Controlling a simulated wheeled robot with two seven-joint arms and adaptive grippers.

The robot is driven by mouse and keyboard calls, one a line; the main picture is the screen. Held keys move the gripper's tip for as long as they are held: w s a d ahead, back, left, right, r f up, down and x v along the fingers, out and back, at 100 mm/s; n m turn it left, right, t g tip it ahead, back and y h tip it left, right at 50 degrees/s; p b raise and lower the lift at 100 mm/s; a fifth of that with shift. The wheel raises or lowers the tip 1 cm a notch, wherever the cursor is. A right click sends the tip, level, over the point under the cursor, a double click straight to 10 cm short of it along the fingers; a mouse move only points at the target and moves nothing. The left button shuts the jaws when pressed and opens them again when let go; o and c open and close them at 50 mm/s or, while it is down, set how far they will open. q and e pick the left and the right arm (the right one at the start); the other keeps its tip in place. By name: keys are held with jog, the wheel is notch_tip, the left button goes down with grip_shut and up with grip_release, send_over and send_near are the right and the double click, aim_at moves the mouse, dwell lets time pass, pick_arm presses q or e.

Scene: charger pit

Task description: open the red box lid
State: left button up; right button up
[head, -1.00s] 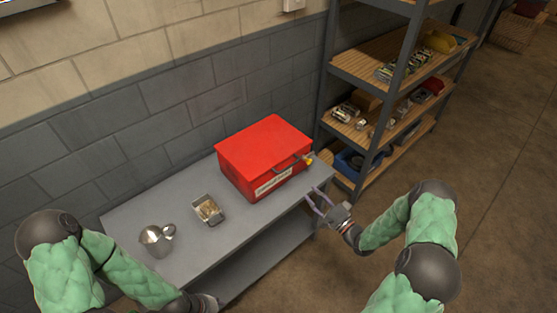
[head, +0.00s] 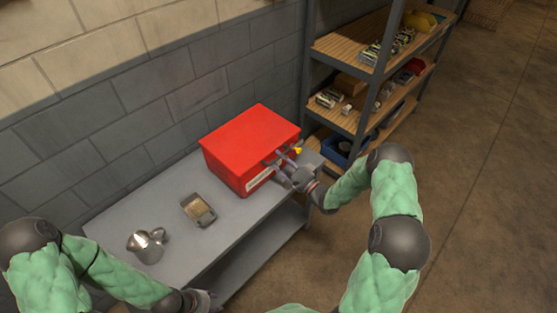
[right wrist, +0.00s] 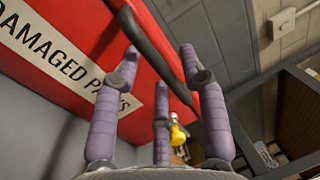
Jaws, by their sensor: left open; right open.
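The red box (head: 248,145) stands shut on the grey table, its lid down. A dark handle is on the front of the box; it also shows in the right wrist view as a dark bar (right wrist: 155,45). A white label (right wrist: 65,57) reading "DAMAGED PA…" is on the box front. My right gripper (head: 283,165) is at the front of the box by the handle. In the right wrist view its purple fingers (right wrist: 160,90) are spread around the bar, open. A yellow piece (right wrist: 178,133) is beyond them. My left gripper (head: 205,300) is low at the bottom edge, partly cut off.
The grey table (head: 165,215) also holds a metal tray (head: 198,210) and a metal jug (head: 146,245). A shelf rack (head: 345,125) with several items stands right of the box. A block wall is behind the table.

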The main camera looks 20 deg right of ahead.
jog(key=shift+w+a+r, duration=0.15)
jog(key=shift+w+a, duration=0.05)
jog(key=shift+w, duration=0.3)
grip_shut()
jog(key=shift+r, duration=0.1)
